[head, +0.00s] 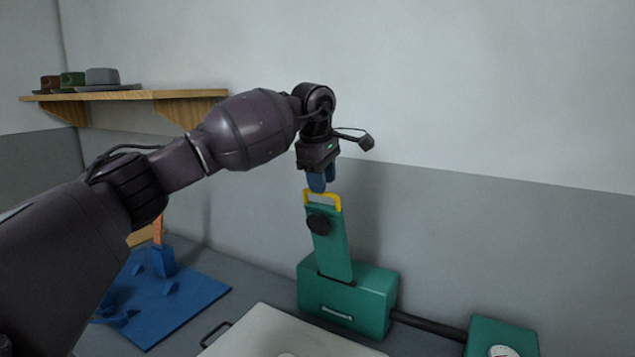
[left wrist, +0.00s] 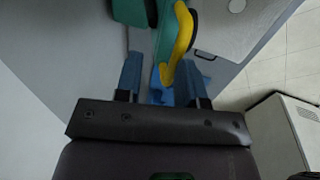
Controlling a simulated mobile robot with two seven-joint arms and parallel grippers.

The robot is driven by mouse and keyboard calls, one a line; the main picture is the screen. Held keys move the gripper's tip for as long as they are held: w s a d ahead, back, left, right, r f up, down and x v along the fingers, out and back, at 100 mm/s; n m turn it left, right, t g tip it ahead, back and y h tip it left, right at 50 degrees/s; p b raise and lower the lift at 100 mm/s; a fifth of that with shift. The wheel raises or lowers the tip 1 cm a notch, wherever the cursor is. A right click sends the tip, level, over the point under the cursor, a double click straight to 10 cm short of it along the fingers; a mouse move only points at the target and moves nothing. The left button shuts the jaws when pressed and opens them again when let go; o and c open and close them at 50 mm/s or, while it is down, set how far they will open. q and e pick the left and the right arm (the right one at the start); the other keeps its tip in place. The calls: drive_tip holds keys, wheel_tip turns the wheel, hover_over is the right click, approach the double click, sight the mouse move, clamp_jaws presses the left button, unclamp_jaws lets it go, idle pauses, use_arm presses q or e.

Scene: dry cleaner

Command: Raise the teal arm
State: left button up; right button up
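The teal arm (head: 331,245) stands upright, tilted slightly left, out of a teal base box (head: 365,297). A black knob (head: 320,222) is on its face and a yellow handle (head: 336,203) is at its top. My left gripper (head: 320,182) points down just above the handle. In the left wrist view, the blue fingers of my left gripper (left wrist: 163,80) are spread apart. The yellow handle (left wrist: 182,40) reaches toward the gap between them; I cannot tell if it touches a finger. My right gripper is not in view.
A blue board (head: 170,310) with blue fixtures lies at the left of the counter. A pale panel with a dark handle (head: 285,335) is in front. A black bar joins the base to a teal box (head: 500,335) at right. A wooden shelf (head: 140,95) holds hats.

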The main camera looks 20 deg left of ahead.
sight(325, 206)
use_arm(q)
drive_tip(key=shift+o, duration=0.5)
drive_tip(key=f, duration=0.3)
drive_tip(key=shift+d+f+g, duration=0.1)
drive_tip(key=shift+d+g, duration=0.1)
drive_tip(key=shift+g, duration=0.1)
drive_tip(key=shift+w+a+r, duration=0.1)
drive_tip(key=shift+r, duration=0.65)
drive_tip(key=shift+w+f, duration=0.1)
drive_tip(key=shift+w, duration=0.35)
drive_tip(key=shift+w+r, duration=0.2)
drive_tip(key=shift+w+r+b, duration=0.2)
drive_tip(key=shift+w+b, duration=0.15)
drive_tip(key=shift+w, duration=0.4)
drive_tip(key=w+d+r+b, duration=0.1)
drive_tip(key=w+r+b, duration=0.3)
drive_tip(key=w+b, duration=0.5)
drive_tip(key=shift+w+d+r, duration=0.15)
drive_tip(key=shift+w+d, duration=0.05)
drive_tip(key=shift+w, duration=0.2)
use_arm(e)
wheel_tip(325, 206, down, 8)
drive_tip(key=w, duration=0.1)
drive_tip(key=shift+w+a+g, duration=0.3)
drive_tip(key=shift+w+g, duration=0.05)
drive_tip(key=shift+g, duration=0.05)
